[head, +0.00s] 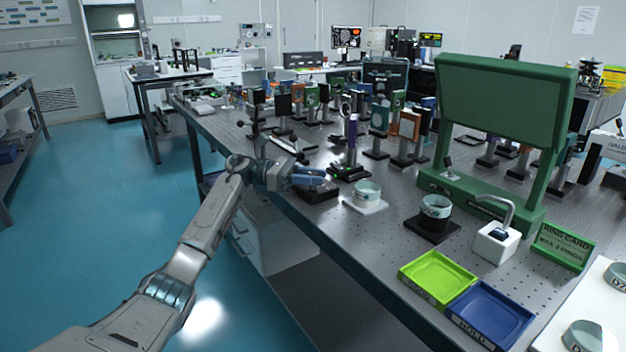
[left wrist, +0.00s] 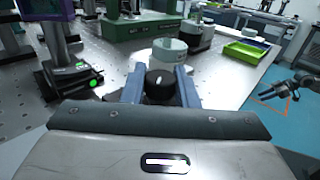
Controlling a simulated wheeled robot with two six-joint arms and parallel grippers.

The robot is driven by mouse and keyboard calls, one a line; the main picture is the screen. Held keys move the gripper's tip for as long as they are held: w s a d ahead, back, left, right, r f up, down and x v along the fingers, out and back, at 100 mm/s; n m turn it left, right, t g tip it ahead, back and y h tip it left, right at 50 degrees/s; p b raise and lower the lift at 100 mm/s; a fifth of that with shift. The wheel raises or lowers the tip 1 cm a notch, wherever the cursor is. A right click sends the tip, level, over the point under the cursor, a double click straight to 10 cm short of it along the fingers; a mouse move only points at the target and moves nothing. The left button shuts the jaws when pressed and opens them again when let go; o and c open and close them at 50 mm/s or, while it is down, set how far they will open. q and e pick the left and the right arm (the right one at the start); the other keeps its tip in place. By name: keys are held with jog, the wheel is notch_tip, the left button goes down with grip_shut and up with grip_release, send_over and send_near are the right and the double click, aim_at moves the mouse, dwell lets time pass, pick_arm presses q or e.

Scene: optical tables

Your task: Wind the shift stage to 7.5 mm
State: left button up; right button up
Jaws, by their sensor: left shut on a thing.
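My left gripper (head: 312,180) reaches over the table's near edge, low above a black block (head: 320,194). In the left wrist view its blue fingers (left wrist: 160,92) are shut on a round black knob (left wrist: 160,78) with a white mark on top, one finger on each side. A black stage (head: 349,172) carrying a post stands just beyond; in the left wrist view its base (left wrist: 70,82) shows a green dot. I see no readable scale or millimetre reading.
A pale ring (head: 367,189) sits on a white pad beyond the gripper. Another ring (head: 436,206) sits on a black stand. Green (head: 437,276) and blue (head: 489,312) trays lie nearer. Several post-mounted optics (head: 379,122) crowd the table behind; a large green frame (head: 500,100) stands right.

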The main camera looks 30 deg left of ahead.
pick_arm(q)
jog(key=shift+r, duration=0.1)
jog(key=o, duration=1)
jog(key=shift+c, duration=0.2)
jog(key=b+v, duration=0.1)
jog(key=v, duration=0.9)
jog(key=shift+a, duration=0.35)
jog(key=shift+s, duration=0.1)
